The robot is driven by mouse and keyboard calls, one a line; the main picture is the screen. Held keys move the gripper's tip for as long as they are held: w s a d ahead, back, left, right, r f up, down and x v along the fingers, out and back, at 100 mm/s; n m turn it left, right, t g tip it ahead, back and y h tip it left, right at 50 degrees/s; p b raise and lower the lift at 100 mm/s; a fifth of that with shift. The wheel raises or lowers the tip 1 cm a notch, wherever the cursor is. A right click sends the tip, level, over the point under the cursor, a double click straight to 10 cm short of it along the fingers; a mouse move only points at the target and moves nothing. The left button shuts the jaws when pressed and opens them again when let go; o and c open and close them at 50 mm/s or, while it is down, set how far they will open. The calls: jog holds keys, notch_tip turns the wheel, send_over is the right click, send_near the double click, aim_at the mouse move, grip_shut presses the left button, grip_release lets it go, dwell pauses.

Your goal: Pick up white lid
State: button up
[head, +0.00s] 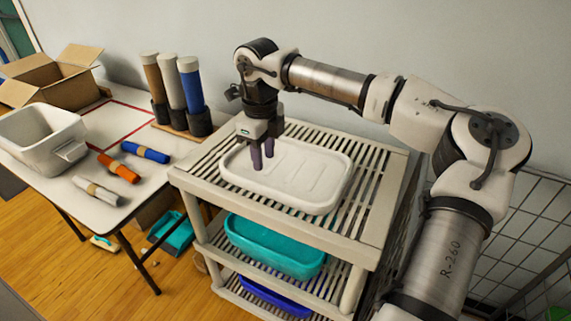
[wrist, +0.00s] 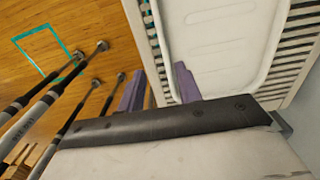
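The white lid (head: 305,177) is a shallow, rounded rectangle lying flat on the top shelf of the slatted rack (head: 375,218). It also shows in the wrist view (wrist: 222,42), cut off at the top. My gripper (head: 263,160) points down over the lid's left part in the head view, with two purple fingers spaced apart and nothing visibly held. In the wrist view the fingers (wrist: 158,88) are apart, one over the lid's side rim and the other outside it. I cannot tell whether the fingertips touch the lid.
A teal lid or tray (head: 275,248) and a blue one (head: 272,296) lie on the lower shelves. The left table (head: 95,212) holds a whitish bin (head: 45,140), a cardboard box (head: 55,75), rolls and upright tubes (head: 172,85). A wall stands close behind the rack.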

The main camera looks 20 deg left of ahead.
send_over(266, 186)
notch_tip(266, 186, down, 4)
jog(key=shift+s+f+p, duration=0.1)
jog(key=shift+f+p, duration=0.8)
jog(key=shift+f, duration=1.8)
grip_shut()
